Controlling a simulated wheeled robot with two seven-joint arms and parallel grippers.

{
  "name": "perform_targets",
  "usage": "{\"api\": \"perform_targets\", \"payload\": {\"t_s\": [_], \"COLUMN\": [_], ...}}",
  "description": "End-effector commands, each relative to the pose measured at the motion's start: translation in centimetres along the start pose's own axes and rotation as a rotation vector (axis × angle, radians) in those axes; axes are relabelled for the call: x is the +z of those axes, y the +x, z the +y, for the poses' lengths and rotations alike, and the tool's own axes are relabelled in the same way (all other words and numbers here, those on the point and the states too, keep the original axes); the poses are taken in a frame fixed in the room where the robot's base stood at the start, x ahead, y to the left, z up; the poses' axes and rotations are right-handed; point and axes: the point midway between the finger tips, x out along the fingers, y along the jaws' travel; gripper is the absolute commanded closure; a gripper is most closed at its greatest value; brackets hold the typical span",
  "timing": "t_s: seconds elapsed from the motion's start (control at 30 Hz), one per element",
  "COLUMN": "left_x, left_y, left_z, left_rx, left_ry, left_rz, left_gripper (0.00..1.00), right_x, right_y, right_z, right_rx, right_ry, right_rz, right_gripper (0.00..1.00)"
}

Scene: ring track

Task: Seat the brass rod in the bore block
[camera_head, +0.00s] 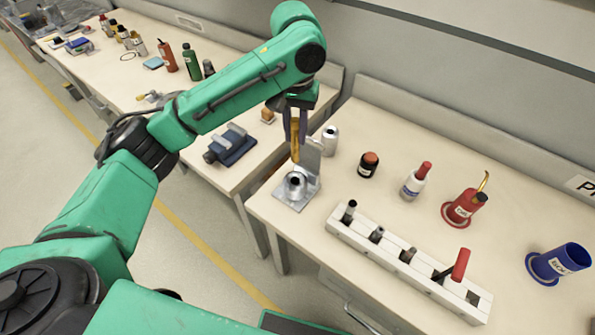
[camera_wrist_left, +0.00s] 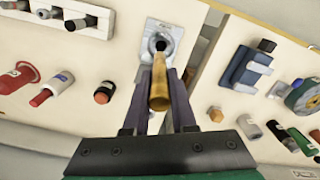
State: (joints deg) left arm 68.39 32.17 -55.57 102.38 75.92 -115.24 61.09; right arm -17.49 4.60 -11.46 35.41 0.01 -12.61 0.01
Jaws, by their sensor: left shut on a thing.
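My left gripper (camera_head: 296,139) is shut on the brass rod (camera_head: 295,152), which hangs about upright below the fingers. The silver bore block (camera_head: 297,191), with a round dark bore on top and an upright plate behind, stands near the left corner of the right bench. The rod's lower end appears just above the bore, apart from it. In the left wrist view the rod (camera_wrist_left: 159,92) lies between the fingers (camera_wrist_left: 157,78), its far end close to the bore block's ring (camera_wrist_left: 161,42); the exact gap cannot be told. My right gripper is not in view.
A white rack (camera_head: 395,262) with several fittings and a red-handled tool lies in front. A grey cylinder (camera_head: 330,140), dark red-capped jar (camera_head: 368,165), white bottle (camera_head: 412,184), red holder (camera_head: 462,208) and blue cup (camera_head: 558,264) stand to the right. A blue vise (camera_head: 232,146) sits on the left bench.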

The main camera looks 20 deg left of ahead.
Motion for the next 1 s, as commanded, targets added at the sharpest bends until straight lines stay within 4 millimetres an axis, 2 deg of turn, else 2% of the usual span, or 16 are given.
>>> {"api": "perform_targets", "payload": {"t_s": [0.03,0.2,0.37,0.5,0.6,0.77,0.8,0.83,0.87,1.0], "left_x": [0.1,0.0,-0.1,0.0,0.0,-0.1,-0.1,-0.1,-0.1,-0.1], "left_y": [2.3,6.8,9.5,12.5,13.5,13.4,13.3,13.3,13.3,13.3], "left_z": [0.1,-0.1,0.0,0.0,0.0,0.0,0.0,0.0,0.0,0.0], "left_rx": [0.002,-0.001,-0.001,-0.001,0.000,0.001,0.000,0.000,0.000,0.000], "left_ry": [0.002,-0.001,0.001,0.002,0.002,0.002,0.001,0.001,0.001,0.002], "left_rz": [-0.007,-0.002,-0.001,-0.006,-0.002,0.001,0.002,0.003,0.002,0.002], "left_gripper": [1.00,1.00,1.00,1.00,1.00,1.00,0.60,0.49,0.46,0.46], "right_x": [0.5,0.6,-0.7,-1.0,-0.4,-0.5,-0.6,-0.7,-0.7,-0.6], "right_y": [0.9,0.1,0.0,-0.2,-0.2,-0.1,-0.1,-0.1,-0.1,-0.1], "right_z": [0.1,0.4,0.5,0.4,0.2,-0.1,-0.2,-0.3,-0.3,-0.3], "right_rx": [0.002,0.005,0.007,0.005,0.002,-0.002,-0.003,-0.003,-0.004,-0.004], "right_ry": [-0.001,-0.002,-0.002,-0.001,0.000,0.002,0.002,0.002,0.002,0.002], "right_rz": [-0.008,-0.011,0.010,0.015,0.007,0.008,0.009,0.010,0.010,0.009], "right_gripper": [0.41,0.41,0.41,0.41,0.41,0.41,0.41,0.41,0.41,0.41]}}
